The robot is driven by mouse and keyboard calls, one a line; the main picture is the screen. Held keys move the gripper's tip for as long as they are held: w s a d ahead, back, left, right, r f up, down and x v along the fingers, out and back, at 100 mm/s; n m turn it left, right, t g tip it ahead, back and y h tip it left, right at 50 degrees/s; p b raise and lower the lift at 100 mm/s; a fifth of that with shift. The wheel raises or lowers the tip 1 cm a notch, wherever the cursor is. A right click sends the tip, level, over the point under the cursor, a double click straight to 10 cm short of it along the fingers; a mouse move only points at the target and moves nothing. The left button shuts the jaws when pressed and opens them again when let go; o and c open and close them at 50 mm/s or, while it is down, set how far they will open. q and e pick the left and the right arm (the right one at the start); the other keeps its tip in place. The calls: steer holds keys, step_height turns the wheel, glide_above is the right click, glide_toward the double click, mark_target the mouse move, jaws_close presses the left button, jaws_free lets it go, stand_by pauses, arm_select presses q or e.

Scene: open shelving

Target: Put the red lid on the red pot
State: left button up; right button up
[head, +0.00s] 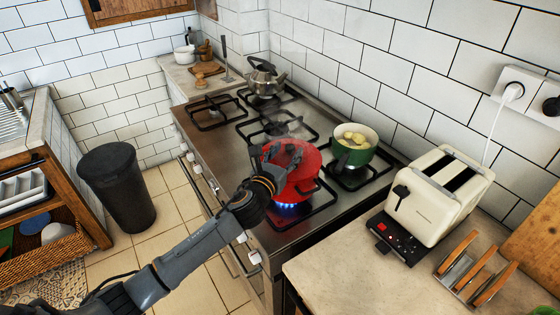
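The red pot (304,186) stands on the front right burner of the stove, with a blue flame under it. A red round surface (309,157), which looks like the red lid, shows at the top of the pot. I cannot tell whether it rests on the rim or is held just above it. My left gripper (284,155) is over the left part of this red surface, and its dark fingers hide the middle, where a knob could be. I cannot make out whether the fingers are closed on anything. My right gripper is not in view.
A green pot (353,155) with yellowish food stands close behind and right of the red pot. A metal kettle (264,80) is on a far burner. A cream toaster (430,197) and a toast rack (474,268) stand on the near right counter.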

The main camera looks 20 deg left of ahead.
arm_select(q)
steer(key=s+a+b, duration=0.1)
steer(key=s, duration=1)
steer(key=shift+s+r, duration=0.25)
steer(key=shift+r, duration=0.05)
steer(key=shift+f, duration=0.1)
